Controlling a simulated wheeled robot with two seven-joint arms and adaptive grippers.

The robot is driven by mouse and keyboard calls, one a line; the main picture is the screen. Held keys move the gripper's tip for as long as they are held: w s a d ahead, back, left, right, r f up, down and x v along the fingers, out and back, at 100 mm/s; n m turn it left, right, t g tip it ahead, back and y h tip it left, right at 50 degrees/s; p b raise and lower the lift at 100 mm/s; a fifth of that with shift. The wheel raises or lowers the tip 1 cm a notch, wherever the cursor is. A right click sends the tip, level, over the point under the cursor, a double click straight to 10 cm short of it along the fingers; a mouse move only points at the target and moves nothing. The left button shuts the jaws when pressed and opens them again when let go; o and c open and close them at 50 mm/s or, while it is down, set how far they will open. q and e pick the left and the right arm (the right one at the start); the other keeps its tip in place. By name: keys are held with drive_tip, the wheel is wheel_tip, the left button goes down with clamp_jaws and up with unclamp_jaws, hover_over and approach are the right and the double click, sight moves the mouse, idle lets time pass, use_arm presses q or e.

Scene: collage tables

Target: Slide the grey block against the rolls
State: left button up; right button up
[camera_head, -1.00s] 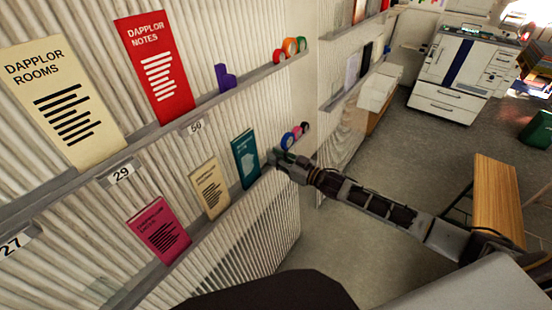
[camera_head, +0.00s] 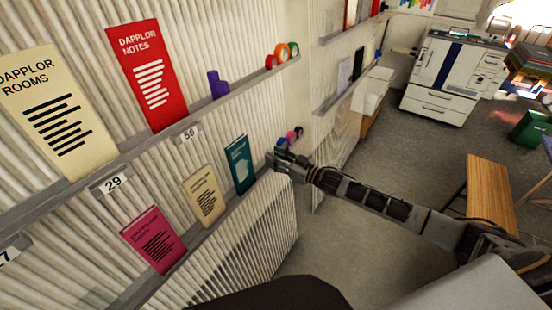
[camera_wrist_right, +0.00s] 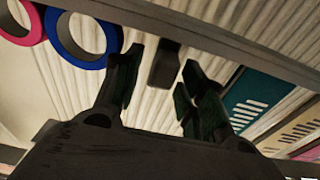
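The grey block (camera_wrist_right: 164,65) shows in the right wrist view as a small dark upright piece at the lower shelf. My right gripper (camera_wrist_right: 160,75) is open, with one finger on each side of the block in that view; I cannot tell whether they touch it. The blue roll (camera_wrist_right: 83,40) and pink roll (camera_wrist_right: 22,22) stand beyond the finger on the rolls' side, with a gap between block and blue roll. In the head view my right gripper (camera_head: 277,152) is at the lower shelf and hides the block; the rolls (camera_head: 292,135) show just behind it. My left gripper is not in view.
A teal booklet (camera_head: 239,165) stands on the lower shelf left of the gripper, also visible in the wrist view (camera_wrist_right: 250,95). Cream (camera_head: 203,197) and pink (camera_head: 153,240) booklets stand farther left. The upper shelf holds a purple piece (camera_head: 217,84) and other rolls (camera_head: 282,54).

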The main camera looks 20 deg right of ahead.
drive_tip(key=v, duration=1.2)
idle(1.2)
idle(0.4)
